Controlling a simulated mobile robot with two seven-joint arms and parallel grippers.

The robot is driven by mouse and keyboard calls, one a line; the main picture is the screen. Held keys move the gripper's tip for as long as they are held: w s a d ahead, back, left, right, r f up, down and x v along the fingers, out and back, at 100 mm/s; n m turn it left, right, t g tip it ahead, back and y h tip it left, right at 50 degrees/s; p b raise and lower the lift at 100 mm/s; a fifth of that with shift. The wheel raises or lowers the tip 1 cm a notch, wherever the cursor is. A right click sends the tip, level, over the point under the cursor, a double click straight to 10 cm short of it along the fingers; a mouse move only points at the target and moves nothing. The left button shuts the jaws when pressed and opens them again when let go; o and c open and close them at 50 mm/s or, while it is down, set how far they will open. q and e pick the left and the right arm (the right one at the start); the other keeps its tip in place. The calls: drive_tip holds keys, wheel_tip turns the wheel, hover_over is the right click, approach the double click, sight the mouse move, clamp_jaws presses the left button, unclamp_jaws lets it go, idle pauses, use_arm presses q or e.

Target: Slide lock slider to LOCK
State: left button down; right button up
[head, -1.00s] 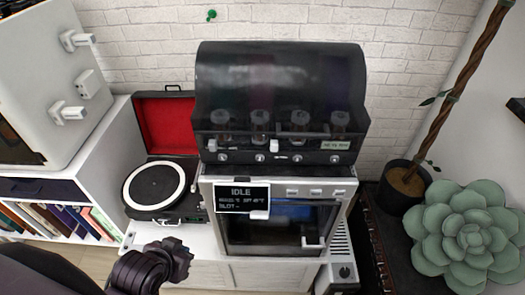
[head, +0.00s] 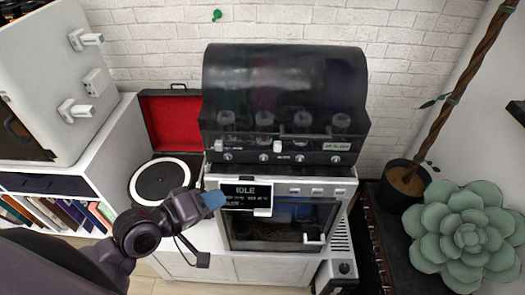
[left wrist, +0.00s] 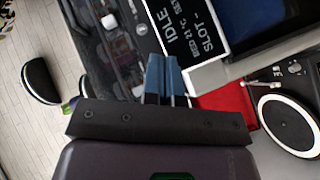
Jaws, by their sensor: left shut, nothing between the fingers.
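The cabinet oven (head: 290,238) has a glass door and a black display (head: 245,193) reading IDLE at its upper left. The display also shows in the left wrist view (left wrist: 188,30). A small white tab (head: 262,212) sits just under the display. White knobs (head: 277,146) stand on the black tube unit (head: 285,95) above the oven. I cannot tell which part is the lock slider; no LOCK label is readable. My left gripper (head: 213,199) is shut and empty, its blue fingertips (left wrist: 163,75) beside the display's left edge. My right gripper is out of view.
A turntable (head: 160,183) with an open red-lined lid (head: 182,122) stands left of the oven. A white shelf with books (head: 75,212) is further left. A potted plant (head: 403,182) and a large succulent (head: 462,235) stand at the right.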

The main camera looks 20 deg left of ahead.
use_arm(q)
drive_tip(key=shift+w+a+r+n+t+h, duration=0.3)
drive_tip(key=shift+w+r+n+t, duration=0.2)
drive_tip(key=shift+r+n, duration=0.3)
drive_tip(key=shift+w+a+r+n+t+h, duration=0.15)
drive_tip(key=shift+w+a+r+n+t, duration=0.35)
drive_tip(key=shift+n, duration=0.5)
drive_tip(key=shift+w+a+r+n+t+h, duration=0.15)
drive_tip(key=shift+w+r+n+t+h, duration=0.2)
drive_tip(key=shift+r+n+t, duration=0.5)
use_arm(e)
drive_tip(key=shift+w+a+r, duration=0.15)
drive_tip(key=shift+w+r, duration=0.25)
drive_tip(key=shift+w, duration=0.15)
use_arm(q)
drive_tip(key=shift+f, duration=0.1)
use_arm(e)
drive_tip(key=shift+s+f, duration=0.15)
